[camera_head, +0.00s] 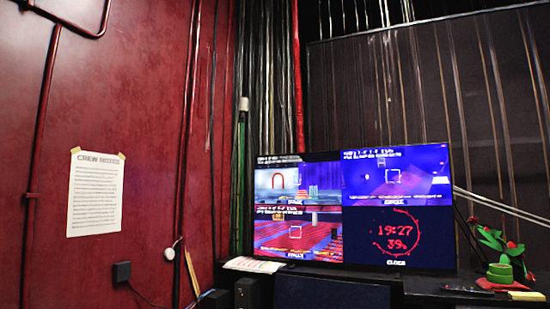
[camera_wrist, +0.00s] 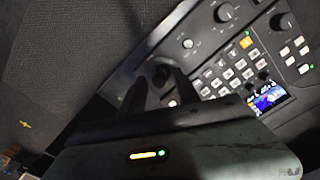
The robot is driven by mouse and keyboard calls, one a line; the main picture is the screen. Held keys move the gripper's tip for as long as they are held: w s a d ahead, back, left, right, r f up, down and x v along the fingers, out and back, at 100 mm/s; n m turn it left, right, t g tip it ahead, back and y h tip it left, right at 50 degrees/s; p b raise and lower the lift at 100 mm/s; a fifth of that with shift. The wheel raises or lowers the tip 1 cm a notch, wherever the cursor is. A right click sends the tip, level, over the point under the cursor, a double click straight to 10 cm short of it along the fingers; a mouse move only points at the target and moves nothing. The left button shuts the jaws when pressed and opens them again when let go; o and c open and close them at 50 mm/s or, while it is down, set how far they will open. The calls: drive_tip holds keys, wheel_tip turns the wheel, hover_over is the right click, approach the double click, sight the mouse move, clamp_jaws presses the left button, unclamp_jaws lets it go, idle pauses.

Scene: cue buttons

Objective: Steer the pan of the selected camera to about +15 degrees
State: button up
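A control panel (camera_wrist: 200,58) lies tilted in the wrist view, with knobs, rows of pale buttons and one lit orange button (camera_wrist: 246,42). A dark round joystick top (camera_wrist: 160,76) stands at its near left part. My gripper (camera_wrist: 162,88) is over this part; its two dark fingers are apart with the joystick top between or just beyond them. I cannot tell whether they touch it. A small lit screen (camera_wrist: 268,98) is on the panel, too small to read. A monitor (camera_head: 398,167) in the head view shows three camera pictures and a red clock; its pan readouts are unreadable.
A paper notice (camera_head: 96,194) is taped to the red wall at left. Dark fabric (camera_wrist: 70,50) fills the wrist view's upper left.

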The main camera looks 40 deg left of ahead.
wheel_tip(320, 180, up, 6)
drive_tip(key=p, duration=0.5)
drive_tip(key=shift+f, duration=0.2)
drive_tip(key=shift+s+a, duration=0.2)
drive_tip(key=shift+s, duration=0.1)
drive_tip(key=s+a+n, duration=0.1)
drive_tip(key=s, duration=2.5)
drive_tip(key=shift+n, duration=0.4)
